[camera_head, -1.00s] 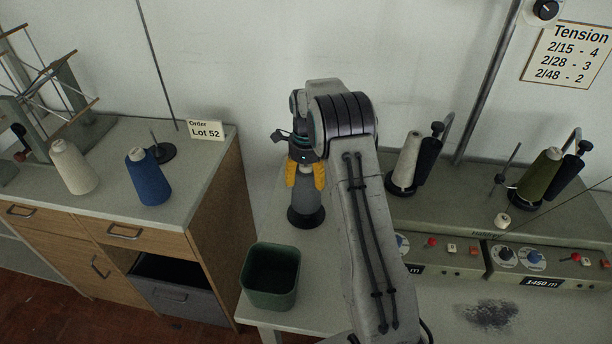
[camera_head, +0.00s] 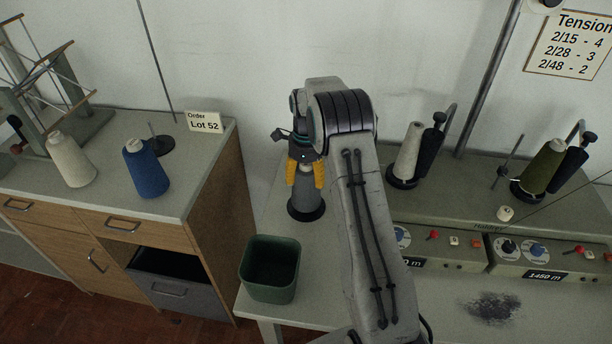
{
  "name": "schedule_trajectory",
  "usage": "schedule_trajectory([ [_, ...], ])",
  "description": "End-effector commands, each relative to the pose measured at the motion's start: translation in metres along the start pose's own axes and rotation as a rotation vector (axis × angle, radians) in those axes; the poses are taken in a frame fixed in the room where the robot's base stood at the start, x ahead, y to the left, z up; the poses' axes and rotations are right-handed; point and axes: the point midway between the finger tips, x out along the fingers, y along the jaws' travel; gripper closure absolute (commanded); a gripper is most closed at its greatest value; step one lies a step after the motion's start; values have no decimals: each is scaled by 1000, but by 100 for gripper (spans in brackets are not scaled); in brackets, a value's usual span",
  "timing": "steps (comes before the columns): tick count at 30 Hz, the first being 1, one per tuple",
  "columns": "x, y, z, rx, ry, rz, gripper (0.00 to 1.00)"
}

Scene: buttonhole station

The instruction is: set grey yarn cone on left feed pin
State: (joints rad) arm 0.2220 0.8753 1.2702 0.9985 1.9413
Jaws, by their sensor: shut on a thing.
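The grey yarn cone (camera_head: 306,204) stands upright between the yellow fingers of my gripper (camera_head: 306,184), which is shut on its upper part. Its lower end is at a round black base (camera_head: 306,217) on the pale bench top, left of the machine. The cone hides the middle of this base and any pin there. I cannot tell whether the cone rests fully on it. My arm link passes just to the right of the cone.
A dark green bin (camera_head: 270,288) stands in front of the cone. A white cone (camera_head: 409,151) and an olive cone (camera_head: 542,166) are on the machine (camera_head: 455,204). A blue cone (camera_head: 148,172) and a cream cone (camera_head: 71,163) stand on the left cabinet (camera_head: 95,206).

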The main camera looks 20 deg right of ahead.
Motion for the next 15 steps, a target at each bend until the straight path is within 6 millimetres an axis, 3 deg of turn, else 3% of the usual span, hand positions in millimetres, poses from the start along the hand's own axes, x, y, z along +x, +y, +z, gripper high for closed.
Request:
schedule_trajectory([
  [15,6,0,0,0,0,-1,69],
])
